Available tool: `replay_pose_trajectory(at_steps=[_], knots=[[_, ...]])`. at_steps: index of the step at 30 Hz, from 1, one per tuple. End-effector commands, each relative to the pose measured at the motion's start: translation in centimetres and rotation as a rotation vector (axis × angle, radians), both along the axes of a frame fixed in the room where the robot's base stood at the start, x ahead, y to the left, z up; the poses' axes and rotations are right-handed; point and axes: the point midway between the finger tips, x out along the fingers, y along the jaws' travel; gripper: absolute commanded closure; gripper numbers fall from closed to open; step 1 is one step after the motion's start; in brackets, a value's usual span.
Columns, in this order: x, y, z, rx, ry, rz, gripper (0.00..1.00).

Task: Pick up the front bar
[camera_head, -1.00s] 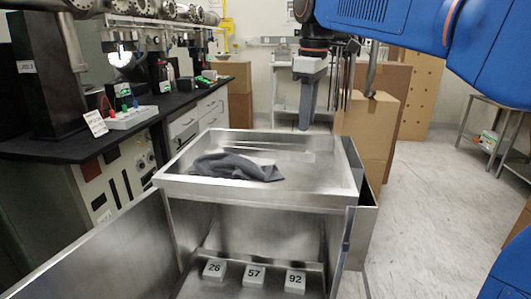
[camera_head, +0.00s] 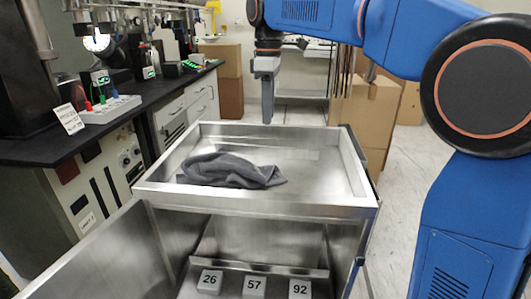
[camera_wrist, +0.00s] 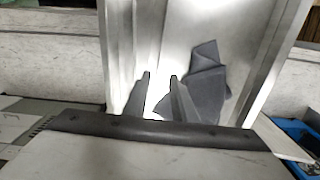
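My gripper (camera_head: 267,113) hangs pointing down behind and above the far edge of the steel cart's top tray (camera_head: 250,202). In the wrist view its two dark fingers (camera_wrist: 160,78) stand apart with only bright tray surface between them, so it is open and empty. No bar can be made out clearly. Faint pale lines (camera_head: 285,151) run crosswise near the tray's far side and may be thin bars or reflections; I cannot tell. A crumpled grey cloth (camera_head: 230,171) lies in the tray's left part; it also shows right of the fingers in the wrist view (camera_wrist: 207,82).
Blocks labelled 26 (camera_head: 210,281), 57 (camera_head: 254,287) and 92 (camera_head: 299,288) sit on the cart's lower shelf. A black-topped bench (camera_head: 60,148) with instruments stands left. Cardboard boxes (camera_head: 366,112) stand behind right. The tray's right part is bare.

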Motion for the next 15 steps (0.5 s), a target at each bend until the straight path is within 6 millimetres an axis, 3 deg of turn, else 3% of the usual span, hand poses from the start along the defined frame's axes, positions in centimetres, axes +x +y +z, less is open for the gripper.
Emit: replay_pose_trajectory(at_steps=[6, 15], knots=[[0.0, 0.0, -3.3, 0.000, 0.000, 0.000, 0.76], [0.1, 0.2, -5.3, 0.000, 0.001, 0.000, 0.76]])
